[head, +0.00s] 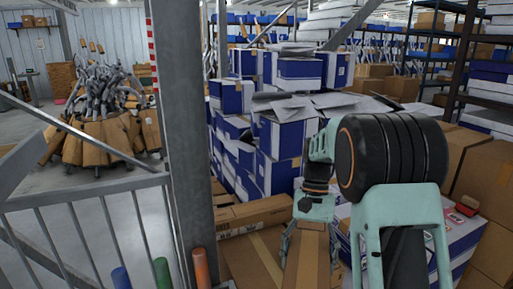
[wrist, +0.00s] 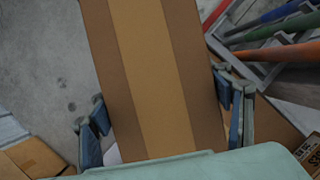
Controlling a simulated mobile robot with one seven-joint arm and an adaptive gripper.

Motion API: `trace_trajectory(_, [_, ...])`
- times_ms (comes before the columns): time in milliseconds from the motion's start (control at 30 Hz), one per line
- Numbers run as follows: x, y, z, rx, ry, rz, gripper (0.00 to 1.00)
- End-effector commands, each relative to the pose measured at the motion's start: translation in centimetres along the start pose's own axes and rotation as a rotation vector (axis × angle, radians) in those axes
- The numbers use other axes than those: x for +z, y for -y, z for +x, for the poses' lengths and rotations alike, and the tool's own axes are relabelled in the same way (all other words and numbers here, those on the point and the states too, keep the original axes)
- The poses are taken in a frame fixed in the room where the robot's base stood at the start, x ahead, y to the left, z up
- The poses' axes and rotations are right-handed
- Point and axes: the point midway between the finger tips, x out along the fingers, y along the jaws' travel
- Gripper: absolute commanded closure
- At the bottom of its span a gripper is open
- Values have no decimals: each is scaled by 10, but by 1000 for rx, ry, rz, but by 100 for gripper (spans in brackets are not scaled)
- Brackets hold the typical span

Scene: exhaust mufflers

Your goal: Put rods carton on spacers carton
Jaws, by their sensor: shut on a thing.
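A long brown carton with a lighter tape strip, which I take for the rods carton (head: 306,262), is held in my gripper (head: 308,232). In the wrist view the carton (wrist: 150,70) runs up from between the fingers of my gripper (wrist: 164,125), one finger on each side. No label on it can be read. Another brown taped carton (head: 250,258) lies lower and to the left of it in the head view. I cannot tell which carton is the spacers carton. The wrist view shows parts of cartons at the lower left (wrist: 32,160) and lower right (wrist: 309,155).
Blue, green and orange tubes (head: 200,266) stand left of the cartons by a grey post (head: 187,150). A railing (head: 85,215) is at the left. Stacked blue-and-white boxes (head: 280,140) rise behind. A blue-and-white box (head: 465,236) stands at the right.

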Motion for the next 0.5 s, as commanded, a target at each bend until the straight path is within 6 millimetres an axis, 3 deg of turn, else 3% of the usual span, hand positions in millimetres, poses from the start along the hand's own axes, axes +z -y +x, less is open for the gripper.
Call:
trace_trajectory(200, [-7,-6,-12,89,-4,-218,86])
trace_trajectory(500, [-6,-6,-10,91,2,-216,86])
